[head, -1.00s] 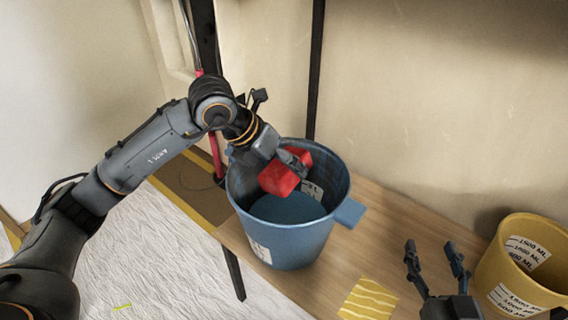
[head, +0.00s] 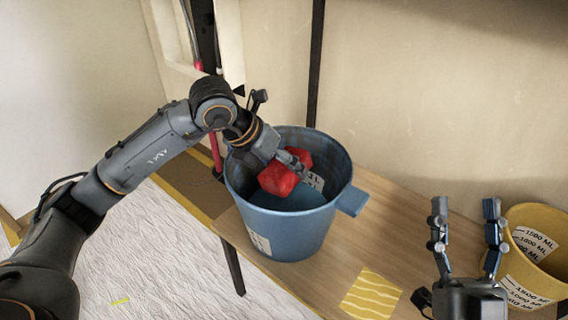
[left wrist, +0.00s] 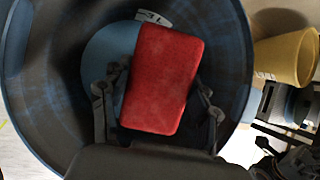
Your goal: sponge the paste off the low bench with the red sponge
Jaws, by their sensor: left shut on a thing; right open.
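The red sponge (head: 279,179) is held in my left gripper (head: 290,168), inside the mouth of the blue bucket (head: 290,228). The left wrist view shows the sponge (left wrist: 163,80) between both fingers of my left gripper (left wrist: 160,105), with the bucket's wall (left wrist: 232,60) around it. The bucket stands on the low wooden bench (head: 395,220). My right gripper (head: 465,225) is open and empty, beyond the patch to the right.
A yellow bucket (head: 545,250) with volume labels stands at the bench's right, close to my right gripper. A wall runs behind the bench. A dark upright post (head: 316,60) stands behind the blue bucket. White wrinkled sheeting (head: 160,265) covers the floor at left.

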